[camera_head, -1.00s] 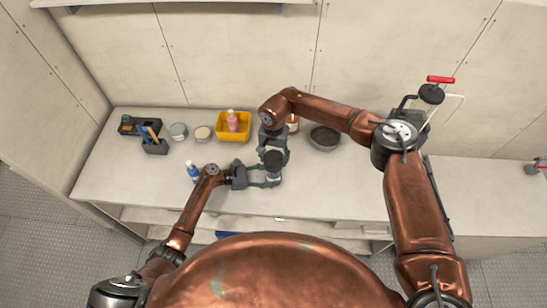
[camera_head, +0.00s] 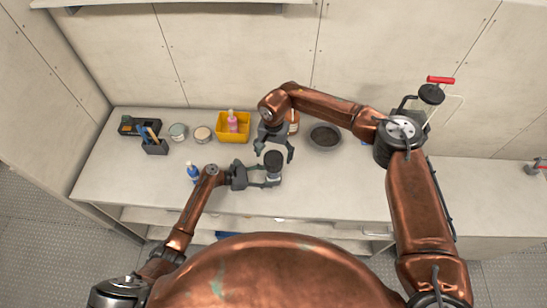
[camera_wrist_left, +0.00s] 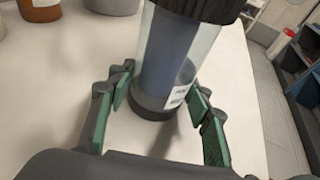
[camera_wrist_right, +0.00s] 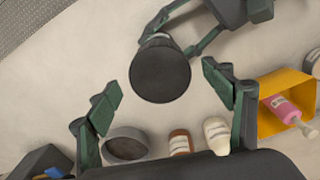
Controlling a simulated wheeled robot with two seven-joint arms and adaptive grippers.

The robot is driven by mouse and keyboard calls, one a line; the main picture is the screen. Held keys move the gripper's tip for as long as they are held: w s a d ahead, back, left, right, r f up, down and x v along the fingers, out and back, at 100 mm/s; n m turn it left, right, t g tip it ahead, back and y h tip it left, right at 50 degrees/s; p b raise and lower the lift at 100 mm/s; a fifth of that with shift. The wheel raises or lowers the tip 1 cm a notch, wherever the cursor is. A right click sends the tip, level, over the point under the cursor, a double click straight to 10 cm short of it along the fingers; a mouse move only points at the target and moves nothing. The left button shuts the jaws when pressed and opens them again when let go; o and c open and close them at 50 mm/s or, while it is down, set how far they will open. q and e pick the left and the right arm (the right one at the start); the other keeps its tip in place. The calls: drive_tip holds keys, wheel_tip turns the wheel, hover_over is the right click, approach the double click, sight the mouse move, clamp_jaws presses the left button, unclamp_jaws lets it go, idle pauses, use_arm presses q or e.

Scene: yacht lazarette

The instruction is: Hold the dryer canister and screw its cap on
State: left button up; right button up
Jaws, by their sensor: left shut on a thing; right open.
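The dryer canister (camera_wrist_left: 170,65) is a clear cylinder with a dark base and a white label. It stands upright on the bench between the fingers of my left gripper (camera_wrist_left: 160,88), which is shut on it. The black ribbed cap (camera_head: 273,158) sits on its top; it also shows at the upper edge of the left wrist view (camera_wrist_left: 205,8) and from above in the right wrist view (camera_wrist_right: 160,74). I cannot tell how tight the cap is. My right gripper (camera_wrist_right: 163,84) is open and empty, its fingers apart from the cap, above and behind it.
Behind stand a yellow bin (camera_head: 246,136) with a pink bottle, a brown bottle (camera_wrist_right: 180,142), a white bottle (camera_wrist_right: 216,134) and a grey bowl (camera_head: 325,146). A blue bottle (camera_head: 193,173) is left of my left gripper.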

wheel_tip(320, 180, up, 10)
drive_tip(key=shift+f, duration=0.15)
use_arm(q)
drive_tip(key=o, duration=1.8)
drive_tip(key=shift+c, duration=0.2)
drive_tip(key=v, duration=1.2)
drive_tip(key=shift+s, duration=0.1)
